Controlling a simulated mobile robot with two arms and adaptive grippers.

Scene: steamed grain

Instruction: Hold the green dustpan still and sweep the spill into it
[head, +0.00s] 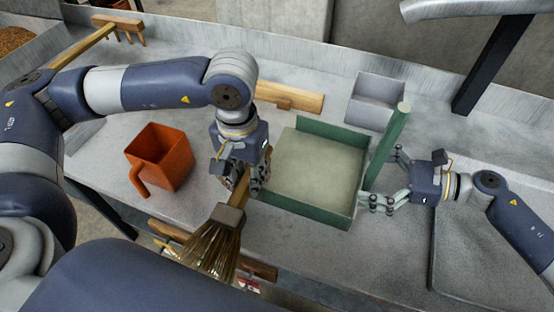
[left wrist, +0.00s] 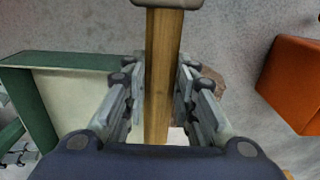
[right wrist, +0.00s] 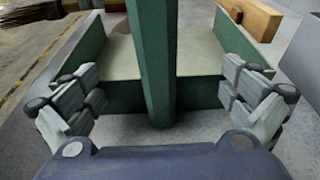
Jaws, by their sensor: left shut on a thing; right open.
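The green dustpan (head: 322,212) lies on the grey table right of centre, its pale inner floor empty and its upright green handle (head: 388,145) on the right side. My right gripper (head: 383,180) is open, its fingers on either side of the handle, which also stands between them in the right wrist view (right wrist: 153,60). My left gripper (head: 254,183) is shut on the wooden handle of a brush (head: 212,240). The handle shows between its fingers in the left wrist view (left wrist: 161,80). The brush's bristles hang low near the table's front edge.
An orange jug (head: 160,158) stands left of my left gripper. A grey box (head: 377,100) and a wooden block (head: 290,97) sit behind the dustpan. A wooden rake-like tool (head: 115,25) lies at the back left. The table's right front is mostly bare.

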